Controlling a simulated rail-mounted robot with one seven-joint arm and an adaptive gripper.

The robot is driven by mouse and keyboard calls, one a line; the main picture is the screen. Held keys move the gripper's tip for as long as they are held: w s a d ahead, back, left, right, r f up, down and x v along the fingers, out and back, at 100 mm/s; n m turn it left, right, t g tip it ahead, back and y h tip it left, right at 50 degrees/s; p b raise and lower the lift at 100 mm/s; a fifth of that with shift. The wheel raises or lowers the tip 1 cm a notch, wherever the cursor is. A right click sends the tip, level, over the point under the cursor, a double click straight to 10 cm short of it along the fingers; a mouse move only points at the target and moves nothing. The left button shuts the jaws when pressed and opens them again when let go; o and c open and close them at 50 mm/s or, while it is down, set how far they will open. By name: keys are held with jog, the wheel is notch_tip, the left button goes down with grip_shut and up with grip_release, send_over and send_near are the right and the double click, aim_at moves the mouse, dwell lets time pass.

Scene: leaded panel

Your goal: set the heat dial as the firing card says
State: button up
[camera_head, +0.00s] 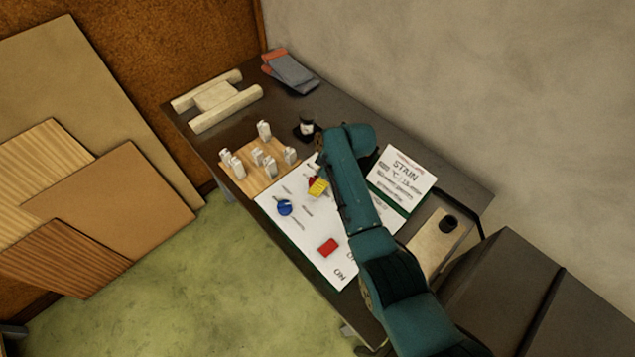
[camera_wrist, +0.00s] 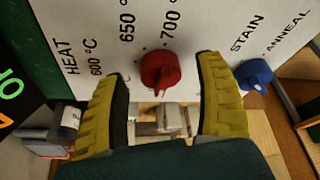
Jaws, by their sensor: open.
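The red heat dial (camera_wrist: 160,71) sits on the white panel (camera_wrist: 95,15) in the wrist view, with HEAT, 600 °C, 650 and 700 printed around it. I cannot tell exactly which mark it points to. My gripper (camera_wrist: 163,68) is open, its yellow fingers on either side of the dial with visible gaps. In the head view my gripper (camera_head: 318,187) is over the panel's upper part and mostly hides this dial. The firing card (camera_head: 402,177) stands right of my arm; it reads STAIN and °C, but its smaller print is illegible.
A blue dial (camera_head: 284,207) is on the panel, beside STAIN and ANNEAL in the wrist view (camera_wrist: 254,74). A red switch (camera_head: 328,247) is near the panel's lower end. A wooden board (camera_head: 243,181) with several pale pieces and a dark jar (camera_head: 305,127) stand close by.

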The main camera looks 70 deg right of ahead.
jog(key=shift+w+f, duration=0.3)
jog(key=shift+f, duration=0.35)
jog(key=shift+c, duration=0.3)
jog(key=c, duration=1.1)
